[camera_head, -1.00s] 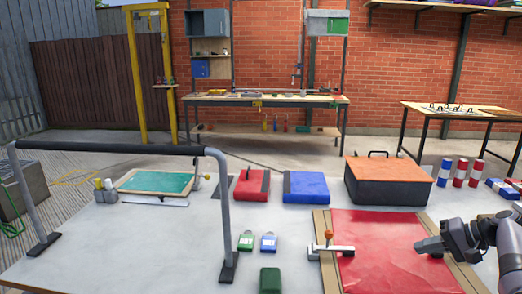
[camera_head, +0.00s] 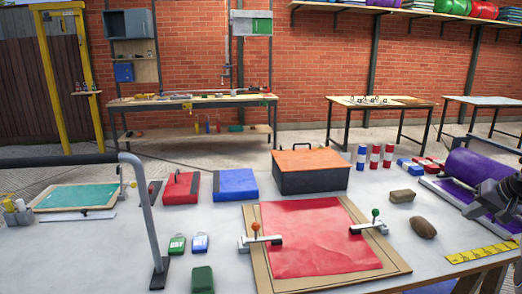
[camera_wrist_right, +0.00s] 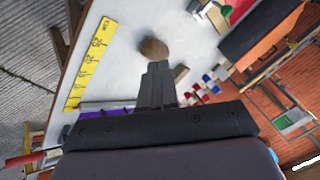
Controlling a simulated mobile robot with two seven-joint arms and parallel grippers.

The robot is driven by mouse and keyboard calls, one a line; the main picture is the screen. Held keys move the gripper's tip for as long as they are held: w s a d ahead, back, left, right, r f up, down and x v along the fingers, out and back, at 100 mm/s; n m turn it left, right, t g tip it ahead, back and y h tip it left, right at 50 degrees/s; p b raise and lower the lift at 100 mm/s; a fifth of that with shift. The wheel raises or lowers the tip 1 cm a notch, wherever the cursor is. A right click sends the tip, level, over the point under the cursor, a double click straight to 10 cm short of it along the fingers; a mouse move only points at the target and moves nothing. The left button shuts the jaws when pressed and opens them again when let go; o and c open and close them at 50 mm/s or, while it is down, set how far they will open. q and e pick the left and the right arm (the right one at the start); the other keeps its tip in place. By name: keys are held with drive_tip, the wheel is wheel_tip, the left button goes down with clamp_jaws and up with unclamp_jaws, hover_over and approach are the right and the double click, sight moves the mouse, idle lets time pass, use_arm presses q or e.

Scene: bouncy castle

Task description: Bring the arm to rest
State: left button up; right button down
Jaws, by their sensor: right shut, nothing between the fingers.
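My right gripper (camera_head: 486,192) shows at the right edge of the head view, in front of the purple roll. In the right wrist view its dark fingers (camera_wrist_right: 158,68) are together with nothing between them. The fingers point toward a brown lump (camera_wrist_right: 153,48), apart from it as far as I can tell. Only a dark part of my right arm shows in the head view; the rest is cut off by the frame edge. My left gripper is not in view.
A red sheet (camera_head: 305,235) lies on a board with two lever clamps. A brown lump (camera_head: 423,228), a yellow ruler (camera_head: 482,253) and a purple roll (camera_head: 468,176) are near my right arm. An orange-topped box (camera_head: 311,172) stands behind the sheet.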

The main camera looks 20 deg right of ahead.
drive_tip(key=s+d+f+n+g+h, duration=0.1)
drive_tip(key=s+d+n+g+h, duration=0.1)
drive_tip(key=d+n+g+h, duration=0.3)
drive_tip(key=w+a+f+n+t, duration=0.1)
drive_tip(key=a+f+n+t, duration=0.1)
drive_tip(key=a+f+n, duration=0.45)
drive_tip(key=w+a+f+n+t, duration=0.2)
drive_tip(key=a+f+t, duration=0.1)
drive_tip(key=a, duration=0.6)
drive_tip(key=w+a+f+n+t, duration=0.1)
drive_tip(key=a+f+n+t, duration=0.1)
drive_tip(key=a+f+n, duration=0.45)
drive_tip(key=s+a+f+n+y, duration=0.1)
drive_tip(key=s+a+f+y, duration=0.1)
drive_tip(key=s+a, duration=0.35)
drive_tip(key=s+a+f+y, duration=0.2)
drive_tip(key=a+f+y, duration=0.1)
drive_tip(key=a, duration=0.6)
drive_tip(key=s+a+f+n+y, duration=0.15)
drive_tip(key=s+a, duration=0.25)
drive_tip(key=a, duration=0.4)
drive_tip(key=s+a+f+m, duration=0.1)
drive_tip(key=a+m, duration=0.3)
drive_tip(key=a, duration=0.4)
drive_tip(key=a+f+m+t+y, duration=0.1)
drive_tip(key=a+m, duration=0.4)
drive_tip(key=a, duration=0.4)
drive_tip(key=shift+s+f+p, duration=0.3)
drive_tip(key=shift+s+f, duration=0.05)
drive_tip(key=shift+s, duration=0.05)
